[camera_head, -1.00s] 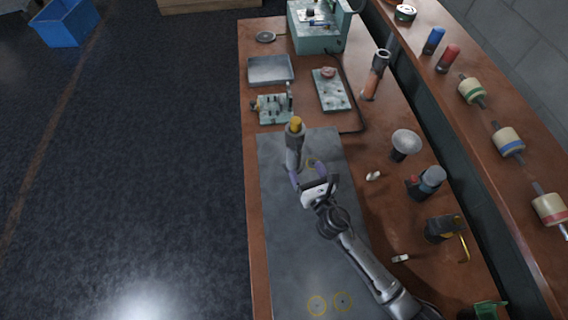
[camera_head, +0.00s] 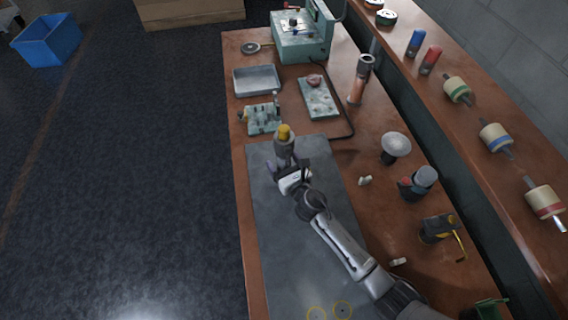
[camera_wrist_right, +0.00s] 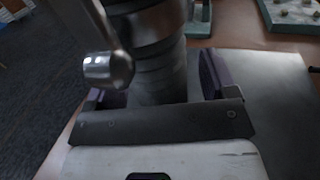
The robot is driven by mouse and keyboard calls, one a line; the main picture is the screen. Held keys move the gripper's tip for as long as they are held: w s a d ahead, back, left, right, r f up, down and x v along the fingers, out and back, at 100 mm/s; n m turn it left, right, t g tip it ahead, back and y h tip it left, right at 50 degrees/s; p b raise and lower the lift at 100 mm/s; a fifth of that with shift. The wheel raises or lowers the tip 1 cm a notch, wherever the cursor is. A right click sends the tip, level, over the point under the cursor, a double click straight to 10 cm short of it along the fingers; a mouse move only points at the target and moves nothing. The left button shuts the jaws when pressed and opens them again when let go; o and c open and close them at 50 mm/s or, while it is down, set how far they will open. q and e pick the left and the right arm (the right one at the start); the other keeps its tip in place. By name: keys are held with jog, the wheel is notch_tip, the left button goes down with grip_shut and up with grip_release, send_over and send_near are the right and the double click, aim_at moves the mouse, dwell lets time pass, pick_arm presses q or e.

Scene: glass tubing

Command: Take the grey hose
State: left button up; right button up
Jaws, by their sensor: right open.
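A grey upright piece with a yellow top (camera_head: 284,145) stands near the far end of the dark mat. It shows ribs low down in the right wrist view (camera_wrist_right: 158,80), with a metal lever at its left. It may be the grey hose; I cannot tell for sure. My right gripper (camera_head: 285,168) is right at it. In the right wrist view my right gripper (camera_wrist_right: 162,88) is open, with its purple fingers on either side of the ribbed part. The fingertips are partly hidden. My left gripper is out of view.
A toothed fixture (camera_head: 264,118), a grey tray (camera_head: 257,80) and a flat plate (camera_head: 318,98) lie beyond the piece. Small tools, including a round-topped stand (camera_head: 396,147), line the right side.

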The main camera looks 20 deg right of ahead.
jog(key=c, duration=1.2)
jog(key=shift+c, duration=0.2)
jog(key=shift+r, duration=0.15)
